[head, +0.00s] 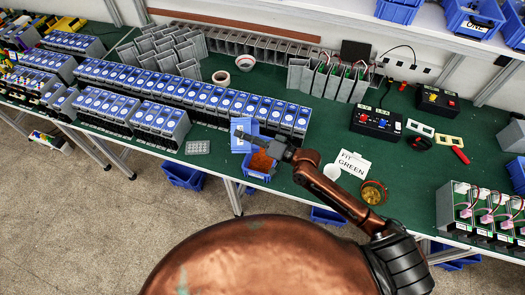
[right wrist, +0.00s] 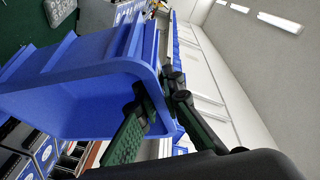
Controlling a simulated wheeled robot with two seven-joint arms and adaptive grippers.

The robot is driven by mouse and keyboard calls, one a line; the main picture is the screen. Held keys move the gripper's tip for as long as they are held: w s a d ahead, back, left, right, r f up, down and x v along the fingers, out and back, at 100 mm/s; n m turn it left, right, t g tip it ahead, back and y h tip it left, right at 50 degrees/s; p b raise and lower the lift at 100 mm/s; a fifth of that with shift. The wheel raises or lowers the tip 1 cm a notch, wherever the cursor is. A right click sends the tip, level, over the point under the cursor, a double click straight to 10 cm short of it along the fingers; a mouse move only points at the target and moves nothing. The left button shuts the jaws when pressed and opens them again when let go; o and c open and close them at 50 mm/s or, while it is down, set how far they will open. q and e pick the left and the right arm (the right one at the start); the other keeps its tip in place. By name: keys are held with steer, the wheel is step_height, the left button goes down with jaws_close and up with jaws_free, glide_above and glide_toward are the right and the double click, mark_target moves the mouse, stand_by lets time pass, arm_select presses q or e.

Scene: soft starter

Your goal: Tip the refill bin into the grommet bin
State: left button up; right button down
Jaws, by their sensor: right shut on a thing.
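The refill bin (head: 239,144) is a small blue bin held above the front part of the green bench. My right gripper (head: 246,138) is shut on its rim. In the right wrist view the refill bin (right wrist: 75,85) is large and tilted, with the gripper fingers (right wrist: 160,115) at its wall. The gripper and arm partly cover both bins. My left gripper is not in view.
Rows of grey-and-blue units (head: 225,102) stand behind the bins. A grey tray (head: 198,147) lies to the left. A white card reading FIT GREEN (head: 351,164), a white round piece (head: 332,171) and a bowl of yellowish parts (head: 373,193) lie to the right.

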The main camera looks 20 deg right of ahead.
steer(key=w+a+f+n+g+h+p, duration=0.2)
steer(key=w+a+f+g+h+p, duration=0.1)
steer(key=a+f+h+p, duration=0.4)
steer(key=w+a+f+n+g+h+p, duration=0.1)
steer(key=w+a+f+g+h+p, duration=0.15)
steer(key=a+p, duration=0.5)
steer(key=a+f+h+b, duration=0.1)
steer(key=f+b, duration=0.2)
steer(key=a+f+g+h+b, duration=0.1)
steer(key=a+f+b, duration=0.1)
steer(key=f+b, duration=0.1)
steer(key=w+a+f+n+h+b, duration=0.1)
steer(key=f+b, duration=0.3)
steer(key=b, duration=0.1)
steer(key=shift+a+g+h, duration=0.2)
steer(key=shift+g+h, duration=0.05)
steer(key=shift+h, duration=0.1)
steer(key=shift+w+a+f+h+b, duration=0.1)
steer(key=shift+f+h+b, duration=0.05)
steer(key=shift+f+b, duration=0.35)
steer(key=shift+a+f+h+b, duration=0.1)
steer(key=shift+f+h+b, duration=0.05)
steer(key=shift+f+b, duration=0.35)
steer(key=shift+r, duration=0.1)
